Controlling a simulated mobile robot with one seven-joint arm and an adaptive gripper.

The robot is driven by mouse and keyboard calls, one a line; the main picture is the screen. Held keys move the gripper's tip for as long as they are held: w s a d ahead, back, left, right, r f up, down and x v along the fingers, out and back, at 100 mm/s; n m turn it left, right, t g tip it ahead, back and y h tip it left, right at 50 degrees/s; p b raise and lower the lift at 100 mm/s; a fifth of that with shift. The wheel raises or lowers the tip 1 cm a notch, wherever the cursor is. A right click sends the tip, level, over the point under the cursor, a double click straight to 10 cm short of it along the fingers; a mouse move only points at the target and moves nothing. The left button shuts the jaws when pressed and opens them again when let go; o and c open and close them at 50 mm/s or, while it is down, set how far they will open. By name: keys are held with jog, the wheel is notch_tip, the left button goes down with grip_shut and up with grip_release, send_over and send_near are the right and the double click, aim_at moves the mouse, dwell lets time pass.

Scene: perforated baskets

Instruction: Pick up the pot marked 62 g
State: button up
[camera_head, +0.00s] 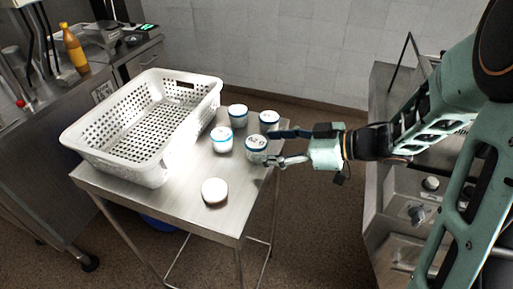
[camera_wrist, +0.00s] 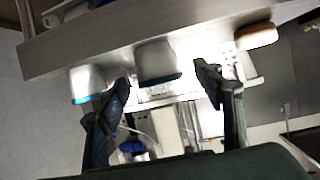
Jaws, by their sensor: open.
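The pot marked 62 g (camera_head: 256,151) is a small white pot with a blue band, upright near the right edge of the steel table; dark writing shows on its top. My gripper (camera_head: 271,148) is open, its two fingers reaching in from the right on either side of this pot's right part. In the wrist view, a white pot (camera_wrist: 157,60) lies ahead between the open fingers of my gripper (camera_wrist: 165,80). Its marking does not show there, and I cannot tell whether the fingers touch it.
Similar pots stand close by: one behind (camera_head: 269,119), one to the left (camera_head: 222,141) and one further back (camera_head: 238,117). A round white-topped pot (camera_head: 214,191) stands nearer the front. A white perforated basket (camera_head: 150,173) fills the left of the table (camera_head: 188,207).

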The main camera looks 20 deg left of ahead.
aim_at(264, 143)
jog(key=x, duration=0.4)
jog(key=shift+w+a+r, duration=0.1)
jog(key=shift+w, duration=0.1)
jog(key=shift+c, duration=0.5)
jog(key=c, duration=1.1)
jog(key=shift+r, duration=0.2)
jog(key=shift+c, duration=0.2)
